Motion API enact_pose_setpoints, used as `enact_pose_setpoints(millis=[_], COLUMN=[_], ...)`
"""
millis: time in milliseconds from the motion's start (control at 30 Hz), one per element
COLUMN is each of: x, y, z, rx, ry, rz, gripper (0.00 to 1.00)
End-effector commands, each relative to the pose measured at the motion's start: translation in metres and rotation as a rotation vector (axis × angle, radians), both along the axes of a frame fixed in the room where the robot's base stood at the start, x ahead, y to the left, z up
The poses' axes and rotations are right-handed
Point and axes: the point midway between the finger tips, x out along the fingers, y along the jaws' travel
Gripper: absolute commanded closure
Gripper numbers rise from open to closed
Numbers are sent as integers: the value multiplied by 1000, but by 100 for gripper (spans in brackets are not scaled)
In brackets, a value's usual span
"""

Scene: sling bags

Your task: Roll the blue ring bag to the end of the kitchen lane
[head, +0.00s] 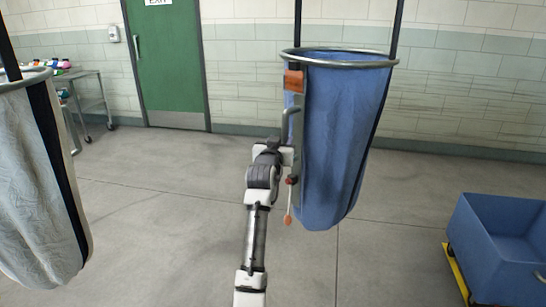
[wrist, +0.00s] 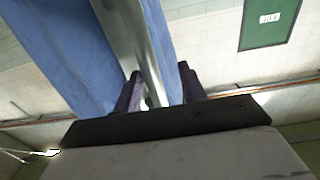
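The blue ring bag (head: 340,140) hangs from a metal ring on dark straps, right of centre in the head view. A grey bar handle (head: 285,128) runs down its left side, and its blue cloth fills the left of the wrist view (wrist: 60,50). My gripper (head: 286,156) is at the lower part of this handle. In the wrist view, the dark fingers (wrist: 162,92) stand apart with the metal bar (wrist: 133,40) between them. A blue strip shows between bar and right finger, so they do not look closed on it. Contact is unclear.
A grey-white ring bag (head: 35,190) hangs at the left. A blue cart (head: 500,240) with a yellow base stands at the lower right. A metal table (head: 88,98) with colourful items stands beyond, near a green exit door (head: 165,60). The floor between is clear.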

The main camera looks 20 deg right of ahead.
Motion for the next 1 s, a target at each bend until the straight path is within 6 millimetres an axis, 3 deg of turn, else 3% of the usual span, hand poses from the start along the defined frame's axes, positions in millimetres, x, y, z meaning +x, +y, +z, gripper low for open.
enact_pose_setpoints(millis=[500,700,1000], x=[-77,-88,-89], y=[52,58,58], z=[0,1,2], rx=[-1,-1,-1], ry=[-4,-3,-3], rz=[4,3,2], gripper=[61,61,61])
